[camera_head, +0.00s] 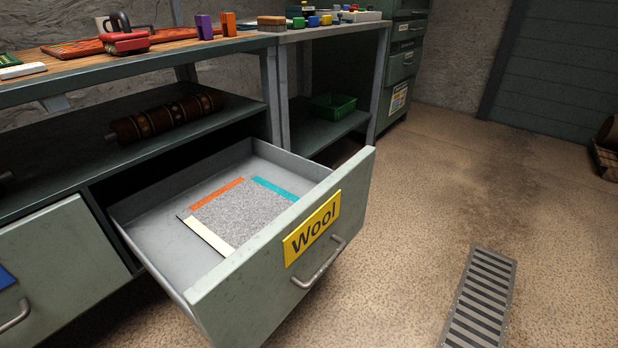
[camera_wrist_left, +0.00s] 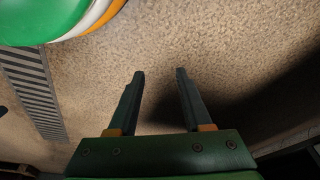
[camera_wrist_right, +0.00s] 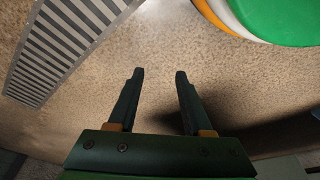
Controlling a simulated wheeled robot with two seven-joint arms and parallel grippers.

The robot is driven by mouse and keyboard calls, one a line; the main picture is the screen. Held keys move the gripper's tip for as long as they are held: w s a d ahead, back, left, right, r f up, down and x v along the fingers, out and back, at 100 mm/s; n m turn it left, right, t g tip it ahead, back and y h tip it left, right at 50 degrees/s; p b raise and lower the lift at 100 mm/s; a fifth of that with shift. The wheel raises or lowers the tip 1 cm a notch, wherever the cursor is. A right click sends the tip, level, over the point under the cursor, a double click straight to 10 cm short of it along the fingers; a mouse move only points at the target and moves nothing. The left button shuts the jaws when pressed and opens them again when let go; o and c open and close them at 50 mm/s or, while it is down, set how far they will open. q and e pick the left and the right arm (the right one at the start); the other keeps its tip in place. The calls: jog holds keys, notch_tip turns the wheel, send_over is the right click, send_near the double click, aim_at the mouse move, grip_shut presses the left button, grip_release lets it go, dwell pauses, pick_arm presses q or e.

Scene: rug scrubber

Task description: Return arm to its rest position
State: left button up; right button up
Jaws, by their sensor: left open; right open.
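My left gripper (camera_wrist_left: 160,80) shows in the left wrist view with its two fingers apart and nothing between them, above the bare floor. My right gripper (camera_wrist_right: 160,80) shows in the right wrist view, also with fingers apart and empty above the floor. Neither gripper nor arm shows in the head view. The drawer labelled "Wool" (camera_head: 334,258) stands pulled out under the workbench in the head view. A grey sample (camera_head: 240,210) with orange, teal and cream strips lies flat inside it.
The drawer juts into the floor space. A workbench (camera_head: 120,62) holds tools and colored blocks. A rolled rug (camera_head: 165,117) and green crate (camera_head: 333,106) sit on lower shelves. A floor grate (camera_head: 482,300) lies at right. The brown floor (camera_head: 440,180) around it is clear.

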pick_arm(q)
jog(key=s+a+r+g+p, duration=0.1)
jog(key=s+r+p, duration=0.6)
jog(key=p, duration=1.1)
jog(key=s+a+r+p, duration=0.1)
jog(key=s+r+p, duration=0.6)
jog(key=r+p, duration=0.7)
jog(key=p, duration=0.5)
jog(key=shift+s+a+g+p, duration=0.25)
jog(key=shift+s+g+p, duration=0.05)
jog(key=shift+g, duration=0.1)
pick_arm(e)
jog(key=s+d+r+g, duration=0.1)
jog(key=s+r, duration=0.6)
jog(key=r, duration=0.3)
jog(key=s+d+r, duration=0.1)
jog(key=s+r, duration=0.6)
jog(key=r, duration=0.4)
jog(key=shift+s+d+g, duration=0.25)
jog(key=shift+g, duration=0.15)
jog(key=shift+n, duration=0.3)
